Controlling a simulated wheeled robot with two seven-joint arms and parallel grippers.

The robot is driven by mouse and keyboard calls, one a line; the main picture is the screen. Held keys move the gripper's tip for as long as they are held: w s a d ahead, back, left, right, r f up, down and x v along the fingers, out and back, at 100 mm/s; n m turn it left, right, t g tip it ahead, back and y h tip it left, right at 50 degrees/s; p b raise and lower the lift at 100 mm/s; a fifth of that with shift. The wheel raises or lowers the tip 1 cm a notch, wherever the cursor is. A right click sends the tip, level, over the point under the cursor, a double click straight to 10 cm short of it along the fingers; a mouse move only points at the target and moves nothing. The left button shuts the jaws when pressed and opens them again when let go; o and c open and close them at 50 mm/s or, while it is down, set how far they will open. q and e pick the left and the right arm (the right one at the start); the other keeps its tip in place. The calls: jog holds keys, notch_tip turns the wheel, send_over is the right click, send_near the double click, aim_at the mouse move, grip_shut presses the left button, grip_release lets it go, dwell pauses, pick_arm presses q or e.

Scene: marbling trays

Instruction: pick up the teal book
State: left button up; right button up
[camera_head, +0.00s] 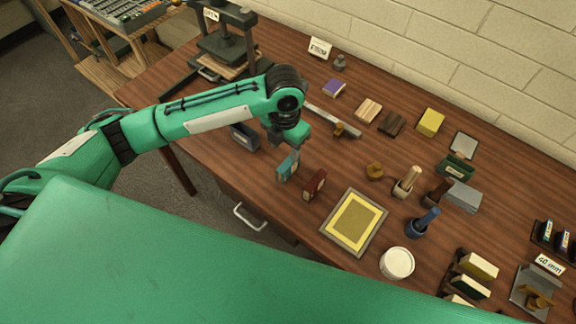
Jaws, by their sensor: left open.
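The teal book (286,168) stands upright on the brown table near its front edge, left of a dark red book (315,185). My left gripper (282,146) is open and is just above the teal book, on its far side in the picture. The wrist hides part of the fingers, and I cannot tell whether they touch the book. My right gripper is not in view.
A dark grey box (245,136) stands left of the gripper. A yellow framed panel (354,222), a white tub (397,263) and several stamps and blocks lie to the right. A black press (222,45) stands at the back left.

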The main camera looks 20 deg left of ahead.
aim_at(288, 162)
pick_arm(q)
notch_tip(288, 162, down, 5)
jog(key=shift+r+p, duration=0.1)
jog(key=shift+p, duration=0.25)
jog(key=f, duration=0.1)
jog(key=f+p, duration=0.1)
jog(key=f, duration=0.1)
jog(key=f+p, duration=0.1)
jog(key=shift+w+d+f, duration=0.25)
jog(key=shift+w+f, duration=0.05)
jog(key=shift+w, duration=0.05)
jog(key=shift+f, duration=0.4)
jog(key=shift+c, duration=0.2)
grip_shut()
